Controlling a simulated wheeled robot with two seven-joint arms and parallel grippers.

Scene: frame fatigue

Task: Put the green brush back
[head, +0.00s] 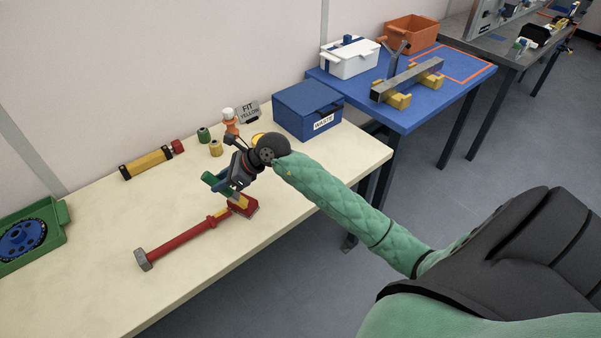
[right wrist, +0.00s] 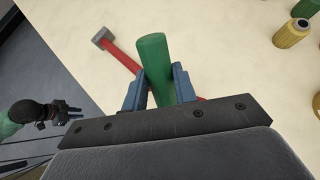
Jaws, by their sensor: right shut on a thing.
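My right gripper (head: 220,183) is shut on the green brush (head: 208,178), low over the pale bench. In the right wrist view the brush's green handle (right wrist: 153,52) stands out between the two blue fingers. The brush's far end is hidden there. In the head view a small yellow part shows just below the gripper, above the red end of a long tool; I cannot tell whether it belongs to the brush. My left gripper (right wrist: 76,111) shows at the left of the right wrist view, with its jaws apart and empty, away from the brush.
A red-handled tool with a grey head (head: 143,260) lies on the bench (head: 95,290). Behind are a yellow-black cylinder (head: 147,164), green and yellow spools, an orange-white bottle (head: 230,121) and a blue waste box (head: 308,108). A green tray (head: 62,213) is at left.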

